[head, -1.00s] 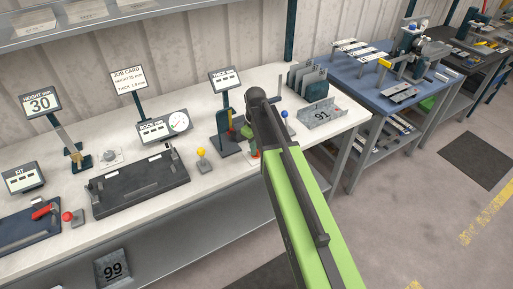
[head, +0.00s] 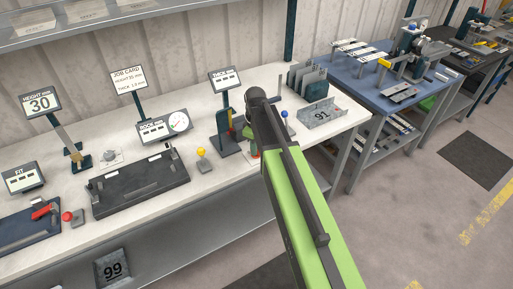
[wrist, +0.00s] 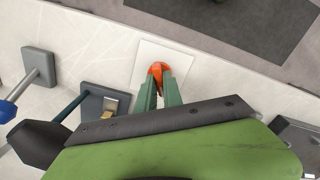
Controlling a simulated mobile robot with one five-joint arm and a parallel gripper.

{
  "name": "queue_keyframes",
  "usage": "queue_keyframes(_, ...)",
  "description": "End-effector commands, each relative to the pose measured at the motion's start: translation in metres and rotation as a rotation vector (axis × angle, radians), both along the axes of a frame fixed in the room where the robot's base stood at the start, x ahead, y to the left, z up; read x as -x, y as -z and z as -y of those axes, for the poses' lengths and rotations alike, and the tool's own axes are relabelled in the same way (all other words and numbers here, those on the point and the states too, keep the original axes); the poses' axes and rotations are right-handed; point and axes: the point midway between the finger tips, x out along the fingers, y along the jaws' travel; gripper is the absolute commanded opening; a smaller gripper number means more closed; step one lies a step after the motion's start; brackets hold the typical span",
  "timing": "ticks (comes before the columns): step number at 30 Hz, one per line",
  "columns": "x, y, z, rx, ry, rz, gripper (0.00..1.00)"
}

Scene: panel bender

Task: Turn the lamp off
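No lamp can be made out in either view. In the wrist view an orange knob-like piece (wrist: 156,70) stands on a pale square plate (wrist: 170,60) on the bench top. My gripper (wrist: 159,84) has its two green fingers pointing at this piece, one on each side, with the tips close against it. I cannot tell whether they grip it. In the head view my arm hides most of this spot, and only a little of my green gripper (head: 248,136) shows.
A blue-knobbed lever (head: 285,114) stands right of my gripper and a yellow-knobbed one (head: 201,153) left of it. A dark upright gauge stand (head: 224,130) is close on the left.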

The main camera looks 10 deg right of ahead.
Motion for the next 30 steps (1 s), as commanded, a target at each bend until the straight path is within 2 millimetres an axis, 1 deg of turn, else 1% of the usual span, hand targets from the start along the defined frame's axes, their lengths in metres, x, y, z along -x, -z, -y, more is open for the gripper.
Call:
queue_keyframes(1, -0.001, 0.0, 0.003, 0.007, 0.001, 0.002, 0.16)
queue_keyframes(5, 0.0, 0.0, 0.002, 0.005, 0.001, 0.001, 0.33)
queue_keyframes(13, 0.0, 0.0, 0.001, 0.002, 0.0, 0.001, 0.33)
queue_keyframes(17, 0.0, -0.006, 0.0, 0.002, 0.0, 0.001, 0.33)
queue_keyframes(20, 0.0, -0.017, 0.0, 0.002, 0.0, 0.001, 0.33)
queue_keyframes(23, -0.001, -0.034, 0.0, 0.002, 0.0, 0.001, 0.33)
queue_keyframes(30, -0.001, -0.088, 0.0, 0.002, 0.0, 0.001, 0.33)
